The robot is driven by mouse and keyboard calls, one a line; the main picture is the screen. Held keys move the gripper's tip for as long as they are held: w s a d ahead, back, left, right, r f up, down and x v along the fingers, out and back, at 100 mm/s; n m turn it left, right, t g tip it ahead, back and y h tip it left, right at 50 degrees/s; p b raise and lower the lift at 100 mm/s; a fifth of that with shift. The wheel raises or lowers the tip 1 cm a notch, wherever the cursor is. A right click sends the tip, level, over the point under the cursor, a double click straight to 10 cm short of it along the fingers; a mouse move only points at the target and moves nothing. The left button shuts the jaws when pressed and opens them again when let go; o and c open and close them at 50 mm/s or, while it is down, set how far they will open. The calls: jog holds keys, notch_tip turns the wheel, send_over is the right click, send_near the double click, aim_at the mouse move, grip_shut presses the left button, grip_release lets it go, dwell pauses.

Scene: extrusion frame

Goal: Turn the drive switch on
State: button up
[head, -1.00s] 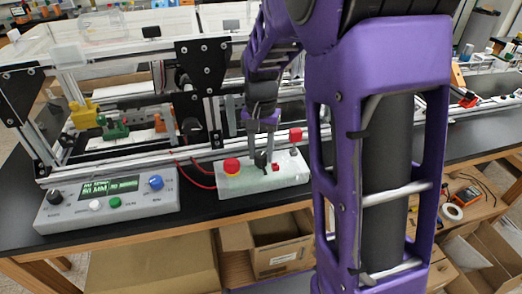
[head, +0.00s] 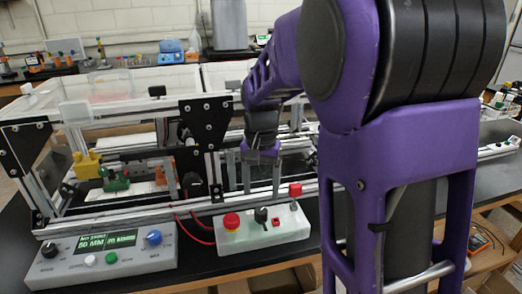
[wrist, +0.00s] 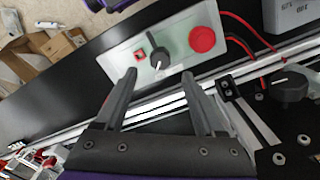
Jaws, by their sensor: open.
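A pale control box (head: 250,240) sits at the bench's front edge. It carries a round red button (head: 231,221), a black rotary knob (head: 261,214) and a small red switch (head: 277,223). I see no label telling which is the drive switch. My gripper (head: 261,188) is open and empty above the box, its fingers pointing down, apart from the knob. In the wrist view the knob (wrist: 158,58), with a white pointer mark, lies just beyond the gap between the fingertips (wrist: 159,75). The small red switch (wrist: 139,54) and red button (wrist: 202,39) flank it.
A grey console (head: 105,258) with a green display and several knobs stands left of the box. The aluminium extrusion frame (head: 110,218) runs behind both. A red block on a post (head: 295,190) rises at the box's back right. Red cables (head: 190,228) curve left of the box.

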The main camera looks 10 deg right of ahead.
aim_at(261, 210)
notch_tip(261, 210, up, 11)
jog(key=p, duration=0.1)
jog(key=shift+r, duration=0.1)
dwell(0.3)
